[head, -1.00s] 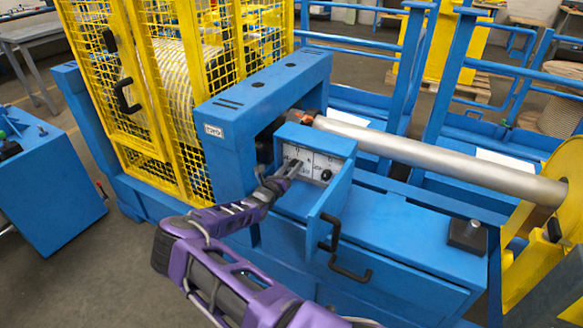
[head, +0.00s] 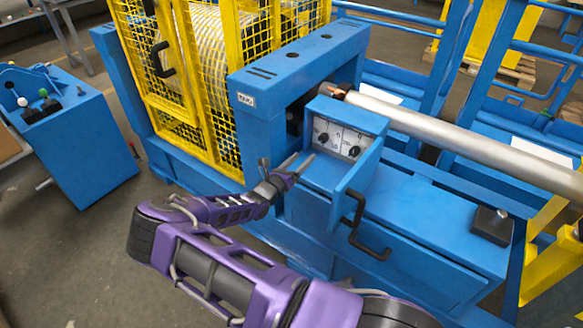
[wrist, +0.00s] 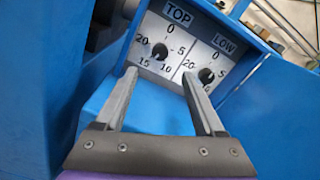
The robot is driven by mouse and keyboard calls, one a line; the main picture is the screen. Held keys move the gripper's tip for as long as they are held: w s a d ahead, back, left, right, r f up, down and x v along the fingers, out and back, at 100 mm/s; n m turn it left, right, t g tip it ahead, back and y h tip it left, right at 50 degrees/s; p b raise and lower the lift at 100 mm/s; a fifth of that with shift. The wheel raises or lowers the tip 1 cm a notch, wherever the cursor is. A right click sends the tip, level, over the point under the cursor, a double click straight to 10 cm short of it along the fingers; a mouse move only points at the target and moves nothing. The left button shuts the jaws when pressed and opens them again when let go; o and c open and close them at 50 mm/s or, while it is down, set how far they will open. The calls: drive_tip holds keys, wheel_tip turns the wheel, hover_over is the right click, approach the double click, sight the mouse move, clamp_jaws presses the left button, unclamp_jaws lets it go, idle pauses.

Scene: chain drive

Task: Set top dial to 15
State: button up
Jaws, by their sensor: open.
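The top dial (wrist: 159,51) is a small black knob under the label TOP, on a white plate marked 0, 5, 10, 15 and 20. In the head view it is the left knob (head: 323,138). I cannot surely read where its pointer stands.
The dials sit in a blue control box (head: 347,115) with an open blue door (head: 356,187) on its right. A blue frame (head: 300,65) stands to the left and behind. A metal roller (head: 460,140) runs right behind the box. Yellow mesh guarding (head: 190,70) stands at back left.

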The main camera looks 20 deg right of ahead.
drive_tip(key=v, duration=0.5)
drive_tip(key=shift+s+a, duration=0.15)
drive_tip(key=shift+a, duration=0.05)
